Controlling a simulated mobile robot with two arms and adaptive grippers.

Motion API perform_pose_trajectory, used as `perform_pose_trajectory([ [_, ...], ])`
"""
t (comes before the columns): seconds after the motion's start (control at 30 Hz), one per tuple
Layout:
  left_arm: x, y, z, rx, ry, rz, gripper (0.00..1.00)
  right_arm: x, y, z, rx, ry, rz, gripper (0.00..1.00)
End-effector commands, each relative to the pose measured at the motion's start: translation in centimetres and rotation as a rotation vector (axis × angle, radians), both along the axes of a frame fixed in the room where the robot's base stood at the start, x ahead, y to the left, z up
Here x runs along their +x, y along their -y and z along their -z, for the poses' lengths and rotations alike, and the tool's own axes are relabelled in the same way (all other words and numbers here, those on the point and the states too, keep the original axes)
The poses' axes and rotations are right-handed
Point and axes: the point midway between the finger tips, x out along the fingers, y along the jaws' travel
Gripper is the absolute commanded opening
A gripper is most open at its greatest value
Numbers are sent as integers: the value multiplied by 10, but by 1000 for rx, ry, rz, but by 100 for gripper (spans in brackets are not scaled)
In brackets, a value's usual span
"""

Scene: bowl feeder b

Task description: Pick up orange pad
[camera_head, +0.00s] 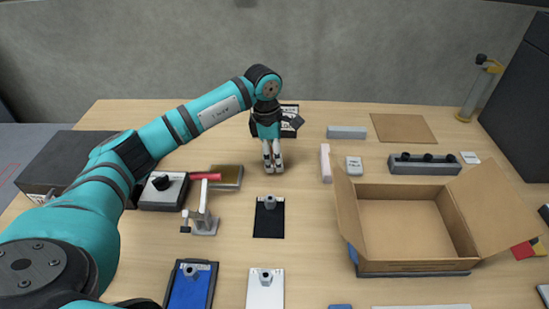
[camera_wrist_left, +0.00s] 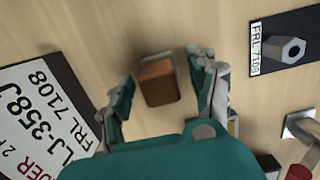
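The orange pad (camera_wrist_left: 160,84) shows in the left wrist view as a small orange-brown block with a pale grey edge along its top. It lies between the two fingers of my left gripper (camera_wrist_left: 163,78). The fingers are apart, with a visible gap on both sides of the pad. In the head view my left gripper (camera_head: 272,162) points down at the back middle of the table, and I cannot make out the pad there. My right gripper is in neither view.
A black plate with a hex nut (camera_head: 269,203) lies in front of the gripper. A small stand with a red bar (camera_head: 203,205) is at its left. A pink block (camera_head: 325,163) and an open cardboard box (camera_head: 405,267) are at its right. A lettered sign (camera_wrist_left: 45,115) lies nearby.

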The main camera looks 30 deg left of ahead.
Motion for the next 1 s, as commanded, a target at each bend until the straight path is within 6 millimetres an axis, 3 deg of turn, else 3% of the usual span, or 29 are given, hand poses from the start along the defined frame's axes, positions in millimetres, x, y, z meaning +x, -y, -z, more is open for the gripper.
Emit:
perform_pose_trajectory([
  [0.07,0,0,0,0,0,0,49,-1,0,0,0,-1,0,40],
  [0.43,0,0,0,0,0,0,1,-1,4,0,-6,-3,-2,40],
  [0.77,1,0,-8,0,2,0,0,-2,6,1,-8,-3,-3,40],
  [1.0,1,0,-53,1,6,0,0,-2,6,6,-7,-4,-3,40],
])
